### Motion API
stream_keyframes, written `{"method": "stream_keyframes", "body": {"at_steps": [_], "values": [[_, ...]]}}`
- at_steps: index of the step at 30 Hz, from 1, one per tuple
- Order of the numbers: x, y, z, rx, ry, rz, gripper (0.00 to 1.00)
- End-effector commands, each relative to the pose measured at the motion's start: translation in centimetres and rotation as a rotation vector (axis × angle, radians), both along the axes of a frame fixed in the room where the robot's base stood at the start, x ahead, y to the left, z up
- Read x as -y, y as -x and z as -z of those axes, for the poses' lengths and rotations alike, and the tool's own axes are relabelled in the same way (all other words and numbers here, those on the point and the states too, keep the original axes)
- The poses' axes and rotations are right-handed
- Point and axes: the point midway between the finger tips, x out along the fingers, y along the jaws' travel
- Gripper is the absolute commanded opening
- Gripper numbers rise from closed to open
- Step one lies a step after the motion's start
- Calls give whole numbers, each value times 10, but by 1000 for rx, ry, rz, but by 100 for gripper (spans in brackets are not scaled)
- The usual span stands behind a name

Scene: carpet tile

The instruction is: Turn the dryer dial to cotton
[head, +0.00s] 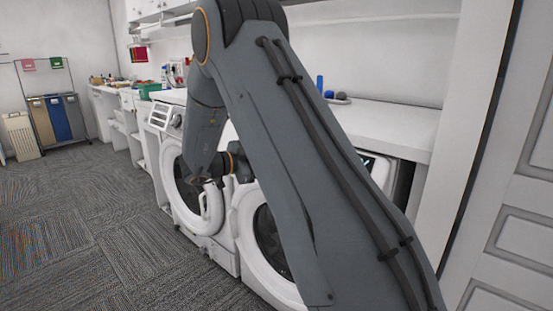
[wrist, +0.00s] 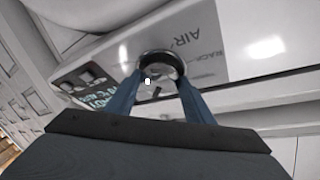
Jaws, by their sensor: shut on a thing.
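The dryer dial (wrist: 161,57) is a round knob with a dark rim on the white control panel (wrist: 225,45). In the wrist view my gripper (wrist: 158,78) has its two blue fingers shut on the dial, one on each side. "AIR" and "RACK" are printed to the right of the dial. No cotton mark can be made out, and the dial's pointer setting cannot be told. In the head view the dryer (head: 262,240) is the nearer white machine; my arm hides its dial and my gripper.
A lit display (wrist: 95,85) is left of the dial. A second white front-loader (head: 185,205) stands to the left. A white counter (head: 395,125) runs above the machines. Carpet (head: 90,235) on the left is clear. A panelled door (head: 515,190) is at right.

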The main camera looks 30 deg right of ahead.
Motion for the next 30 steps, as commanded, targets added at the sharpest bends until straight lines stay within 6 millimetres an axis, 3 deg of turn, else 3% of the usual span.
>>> {"method": "stream_keyframes", "body": {"at_steps": [1,2,5,16,30], "values": [[0,0,0,-1,0,1,25],[0,1,0,-1,0,1,49],[0,0,0,-1,0,1,66],[-5,0,0,-1,1,-1,66],[-70,3,-7,-1,1,-2,66]]}}
